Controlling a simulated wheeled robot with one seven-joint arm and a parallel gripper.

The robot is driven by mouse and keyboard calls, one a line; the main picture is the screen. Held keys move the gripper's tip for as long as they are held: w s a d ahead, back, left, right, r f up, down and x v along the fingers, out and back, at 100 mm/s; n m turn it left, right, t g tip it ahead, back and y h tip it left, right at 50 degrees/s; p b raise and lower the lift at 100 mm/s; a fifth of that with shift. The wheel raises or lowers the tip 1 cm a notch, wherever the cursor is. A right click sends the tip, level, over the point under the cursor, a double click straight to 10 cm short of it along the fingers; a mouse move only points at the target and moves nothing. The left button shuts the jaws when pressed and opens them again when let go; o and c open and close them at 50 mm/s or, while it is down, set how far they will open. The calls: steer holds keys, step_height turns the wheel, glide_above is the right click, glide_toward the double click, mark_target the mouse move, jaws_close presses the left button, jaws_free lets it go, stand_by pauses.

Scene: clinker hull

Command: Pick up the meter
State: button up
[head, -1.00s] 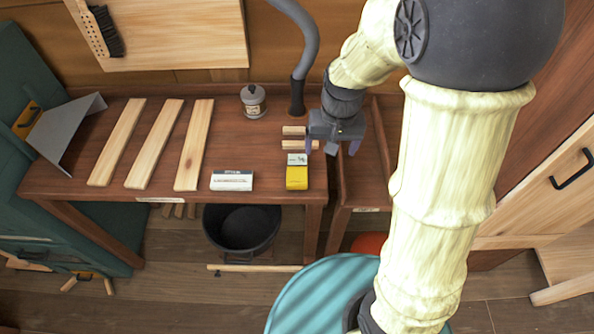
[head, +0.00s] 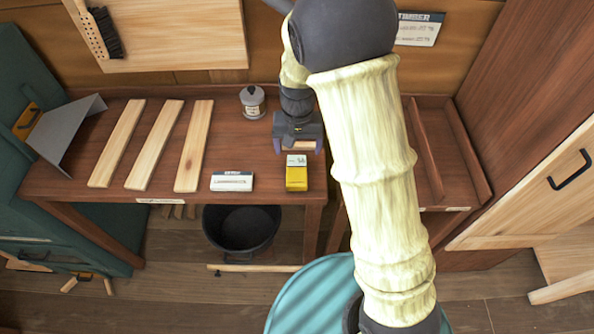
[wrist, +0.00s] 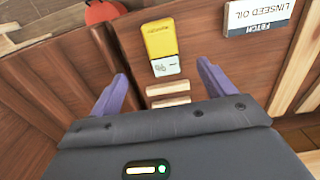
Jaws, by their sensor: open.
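The meter (head: 296,178) is a small yellow box with a pale display at its far end. It lies on the wooden bench near the front edge. In the wrist view the meter (wrist: 160,38) shows beyond the fingertips, roughly midway between them, with its display end towards me. My gripper (head: 299,147) is open and empty, behind the meter in the head view and above the small wood blocks. In the wrist view my gripper's two purple fingers (wrist: 160,82) stand wide apart, and neither touches the meter.
Small wood blocks (wrist: 168,95) lie between my fingers and the meter. A lidded jar (head: 252,101) and several planks (head: 194,146) are on the bench. A black bucket (head: 241,230) stands below; a divided tray (head: 458,160) is at right.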

glide_above(297, 173)
step_height(297, 173, down, 8)
steer(key=shift+s+d+r+p, duration=0.1)
steer(key=shift+s+r+p, duration=0.05)
steer(key=shift+p, duration=0.25)
steer(key=shift+f+p, duration=0.8)
steer(key=shift+f, duration=1.8)
steer(key=c, duration=1.2)
steer(key=shift+o, duration=0.2)
step_height(297, 173, up, 10)
steer(key=b, duration=0.1)
